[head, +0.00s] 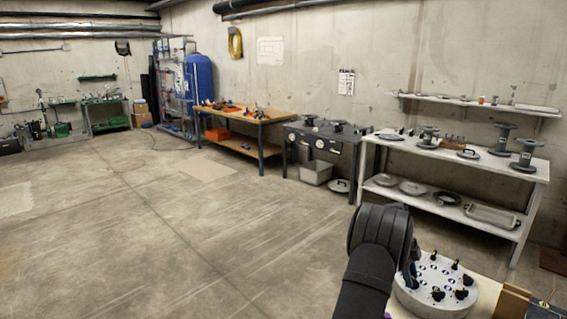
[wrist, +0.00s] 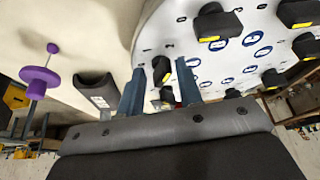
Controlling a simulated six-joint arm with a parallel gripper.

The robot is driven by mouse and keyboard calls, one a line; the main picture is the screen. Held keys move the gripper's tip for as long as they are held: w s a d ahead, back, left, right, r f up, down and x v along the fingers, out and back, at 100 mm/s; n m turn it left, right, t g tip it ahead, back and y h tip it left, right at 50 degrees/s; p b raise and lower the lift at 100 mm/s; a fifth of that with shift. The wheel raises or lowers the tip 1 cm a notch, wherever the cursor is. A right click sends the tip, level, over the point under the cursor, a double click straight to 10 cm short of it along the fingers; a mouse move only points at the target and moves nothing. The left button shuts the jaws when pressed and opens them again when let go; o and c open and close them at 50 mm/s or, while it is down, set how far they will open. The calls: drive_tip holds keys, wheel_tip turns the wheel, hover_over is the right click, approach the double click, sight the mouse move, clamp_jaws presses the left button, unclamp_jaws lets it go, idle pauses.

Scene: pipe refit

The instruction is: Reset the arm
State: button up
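My arm reaches in at the lower right of the head view. In the wrist view my gripper (wrist: 160,84) has its two blue-grey fingers apart, with a visible gap between them. A black knob with a yellow mark (wrist: 162,68) shows beyond and between the fingertips; I cannot tell if they touch it. The fingers are over the edge of a round white plate (wrist: 222,60) with blue-ringed marks and several black knobs. The same plate (head: 412,299) stands just right of my arm in the head view, partly hidden by it.
A purple disc with a thin stem (wrist: 40,78) and a dark grey block (wrist: 98,92) lie left of the gripper in the wrist view. A white bench (head: 450,165) with flanged spools, a dark bench (head: 325,145) and a wooden-topped bench (head: 243,117) line the wall. The floor at left is clear.

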drive_tip(key=n, duration=0.2)
drive_tip(key=n+t, duration=0.1)
drive_tip(key=n, duration=0.1)
drive_tip(key=shift+s+a+h, duration=0.15)
drive_tip(key=shift+s+h, duration=0.15)
drive_tip(key=shift+h, duration=0.1)
drive_tip(key=n+t, duration=0.1)
drive_tip(key=n, duration=0.1)
drive_tip(key=n+t, duration=0.1)
drive_tip(key=n, duration=0.2)
drive_tip(key=shift+s, duration=0.4)
drive_tip(key=n+t, duration=0.1)
drive_tip(key=n, duration=0.3)
drive_tip(key=shift+s+n+t, duration=0.3)
drive_tip(key=shift+s+t, duration=0.05)
drive_tip(key=shift+t, duration=0.05)
drive_tip(key=shift+s+d+n+t+y, duration=0.15)
drive_tip(key=shift+n+t+y, duration=0.1)
drive_tip(key=shift+n, duration=0.45)
drive_tip(key=shift+d+n+t+y, duration=0.1)
drive_tip(key=shift+n+t+y, duration=0.15)
drive_tip(key=shift+n, duration=0.45)
